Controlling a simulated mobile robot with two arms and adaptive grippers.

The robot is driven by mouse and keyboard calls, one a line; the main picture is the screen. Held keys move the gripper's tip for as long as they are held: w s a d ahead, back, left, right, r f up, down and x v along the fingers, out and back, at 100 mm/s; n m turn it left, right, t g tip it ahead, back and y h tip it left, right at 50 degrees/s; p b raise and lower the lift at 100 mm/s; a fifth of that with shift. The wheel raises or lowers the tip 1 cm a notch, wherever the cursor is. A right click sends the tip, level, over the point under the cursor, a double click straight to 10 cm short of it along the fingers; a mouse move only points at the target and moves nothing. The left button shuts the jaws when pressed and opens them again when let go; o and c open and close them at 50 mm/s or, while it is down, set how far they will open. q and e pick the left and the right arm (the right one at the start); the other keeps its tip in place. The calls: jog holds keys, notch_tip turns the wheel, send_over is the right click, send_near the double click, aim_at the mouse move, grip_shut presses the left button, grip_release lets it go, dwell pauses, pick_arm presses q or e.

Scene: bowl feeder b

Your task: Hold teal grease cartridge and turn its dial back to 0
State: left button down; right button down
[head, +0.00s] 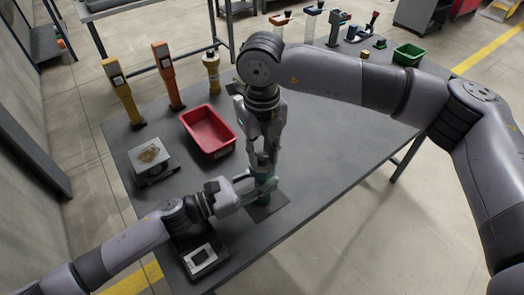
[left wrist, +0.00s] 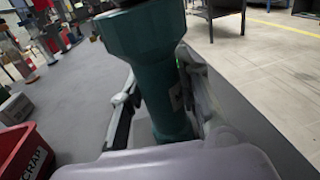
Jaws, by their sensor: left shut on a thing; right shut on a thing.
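The teal grease cartridge (head: 266,186) stands on the grey table over a dark mat (head: 270,207). My left gripper (head: 262,188) reaches in from the left and is shut around its body. In the left wrist view the cartridge (left wrist: 150,75) fills the middle, between the two fingers of my left gripper (left wrist: 160,105). My right gripper (head: 263,160) comes down from above and is shut on the cartridge's top. The dial is hidden by the right gripper, so its reading cannot be seen.
A red bin (head: 209,131) stands left of the cartridge and also shows in the left wrist view (left wrist: 24,152). A scale-like device (head: 151,158) and a dark device with a white plate (head: 200,258) are nearby. A green bin (head: 408,54) stands far right.

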aim_at(263, 155)
jog(key=m, duration=0.3)
jog(key=shift+m, duration=2.1)
jog(key=shift+d, duration=0.1)
jog(key=c, duration=1.3)
grip_release()
notch_tip(263, 155, up, 12)
